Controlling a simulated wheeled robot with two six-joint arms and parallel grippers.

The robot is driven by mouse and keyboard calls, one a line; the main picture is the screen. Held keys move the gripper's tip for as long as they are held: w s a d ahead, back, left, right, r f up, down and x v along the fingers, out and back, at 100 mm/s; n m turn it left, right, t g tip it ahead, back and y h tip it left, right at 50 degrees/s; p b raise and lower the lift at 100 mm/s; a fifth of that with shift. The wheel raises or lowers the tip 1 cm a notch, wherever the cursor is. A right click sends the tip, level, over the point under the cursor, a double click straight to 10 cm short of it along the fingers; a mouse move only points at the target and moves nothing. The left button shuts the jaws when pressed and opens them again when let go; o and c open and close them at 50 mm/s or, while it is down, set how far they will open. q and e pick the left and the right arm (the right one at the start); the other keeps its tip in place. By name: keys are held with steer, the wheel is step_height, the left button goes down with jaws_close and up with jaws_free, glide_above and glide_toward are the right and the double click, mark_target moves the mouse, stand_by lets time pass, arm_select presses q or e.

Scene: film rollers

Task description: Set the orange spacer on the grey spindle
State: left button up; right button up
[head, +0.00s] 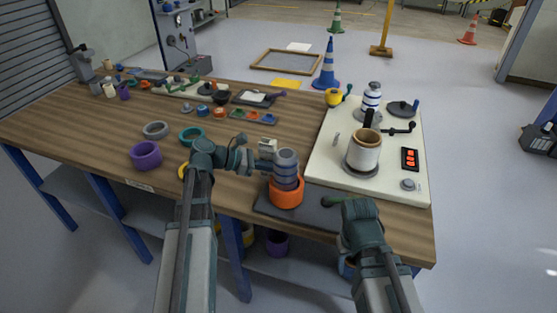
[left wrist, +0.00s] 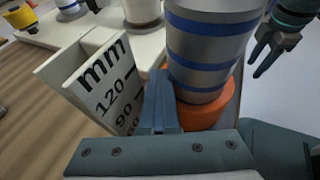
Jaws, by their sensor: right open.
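The grey spindle (head: 287,163) with blue bands stands upright on a dark mat (head: 325,218) at the table's front edge. The orange spacer (head: 287,194) is low around the spindle's foot. The spindle (left wrist: 210,50) fills the upper right of the left wrist view, with the spacer (left wrist: 208,108) beneath it. My left gripper (head: 264,166) is at the spindle's left side. Its fingers (left wrist: 161,95) look shut together, with nothing seen between them. My right gripper (head: 335,200) is open and empty, to the right of the spacer, apart from it.
A cream block marked in mm (left wrist: 105,85) stands close beside my left fingers. Purple (head: 146,155), grey (head: 156,130) and teal (head: 191,136) rings lie to the left.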

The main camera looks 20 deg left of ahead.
arm_select(q)
steer(key=o, duration=0.4)
steer(key=shift+s+d+f, duration=0.1)
steer(key=shift+s+f, duration=0.15)
steer(key=shift+s, duration=0.2)
steer(key=shift+c, duration=0.2)
steer(key=shift+a+r+p, duration=0.15)
steer(key=shift+a+p, duration=0.1)
steer(key=shift+p, duration=0.05)
steer(key=p+v, duration=0.4)
steer(key=v, duration=0.9)
steer(key=shift+w+a+r+p, duration=0.2)
steer(key=shift+w+r+p, duration=0.05)
steer(key=shift+p, duration=0.1)
